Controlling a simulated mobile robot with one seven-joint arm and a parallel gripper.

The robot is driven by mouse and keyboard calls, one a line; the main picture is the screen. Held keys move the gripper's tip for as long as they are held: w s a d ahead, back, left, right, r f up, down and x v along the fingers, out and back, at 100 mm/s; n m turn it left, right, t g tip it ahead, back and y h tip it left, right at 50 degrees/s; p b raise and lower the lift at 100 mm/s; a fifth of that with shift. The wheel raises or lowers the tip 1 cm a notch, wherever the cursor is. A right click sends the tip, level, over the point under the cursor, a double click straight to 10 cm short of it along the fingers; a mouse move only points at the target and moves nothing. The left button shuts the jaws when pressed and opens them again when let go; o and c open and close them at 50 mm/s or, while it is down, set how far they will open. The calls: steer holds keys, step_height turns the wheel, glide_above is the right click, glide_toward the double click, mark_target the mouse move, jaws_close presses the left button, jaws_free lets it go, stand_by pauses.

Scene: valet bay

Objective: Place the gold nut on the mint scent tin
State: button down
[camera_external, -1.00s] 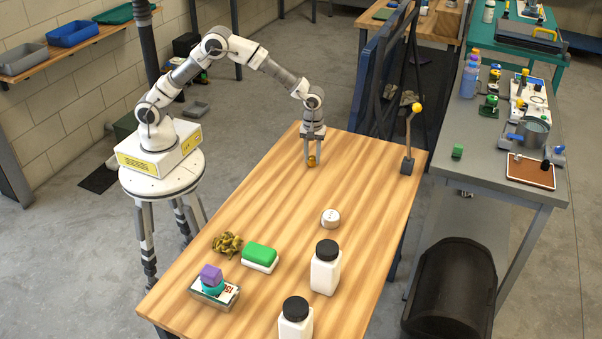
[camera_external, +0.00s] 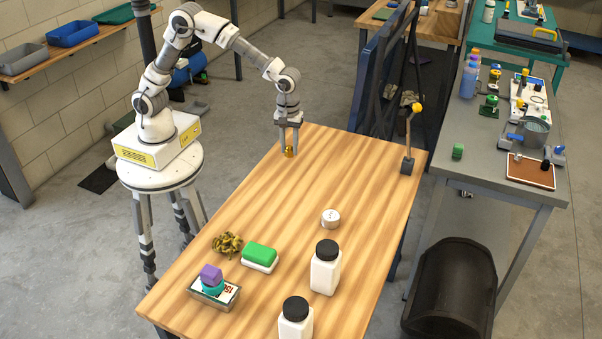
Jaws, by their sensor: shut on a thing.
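My gripper (camera_external: 289,149) is shut on the gold nut (camera_external: 289,153), near the far left edge of the wooden table. The nut shows small between the fingertips. The gap between it and the tabletop is hard to judge. A small round whitish tin (camera_external: 330,218) with faint marks on its lid stands mid-table, nearer the camera and to the right of my gripper, with nothing on it. A teal round piece (camera_external: 212,287) sits on a labelled rectangular tin (camera_external: 228,296) at the front left, under a purple block (camera_external: 211,274). I cannot tell which is the mint scent tin.
A green-topped sponge (camera_external: 260,256), a mottled yellow-brown clump (camera_external: 227,243) and two white black-capped bottles (camera_external: 325,272) (camera_external: 295,322) stand on the near half. An upright lever (camera_external: 408,150) stands at the right edge. The table's far middle is clear.

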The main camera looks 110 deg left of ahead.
steer(key=s+d+m, duration=0.3)
steer(key=d+m, duration=0.1)
steer(key=m, duration=1)
steer(key=w+d+r+n+b, duration=0.2)
steer(key=w+d+n, duration=0.1)
steer(key=w, duration=0.4)
steer(key=w+d+r+n+b, duration=0.2)
steer(key=w+n+b, duration=0.1)
steer(key=w, duration=0.5)
steer(key=d+n+b, duration=0.3)
steer(key=d+n, duration=0.3)
steer(key=d, duration=0.7)
steer(key=p, duration=1.4)
glide_toward(331, 215)
steer(key=shift+s+d+f, duration=0.25)
steer(key=shift+s+d, duration=0.05)
steer(key=shift+d, duration=0.25)
steer(key=p, duration=0.2)
steer(key=a+p, duration=0.1)
steer(key=p, duration=0.1)
steer(key=shift+w+f, duration=0.2)
steer(key=shift+f, duration=0.2)
steer(key=shift+f+p, duration=0.25)
steer(key=shift+p, duration=0.2)
step_height(331, 215, down, 2)
steer(key=b, duration=0.3)
steer(key=shift+f, duration=0.25)
steer(key=shift+f+b, duration=0.4)
steer(key=shift+f, duration=0.4)
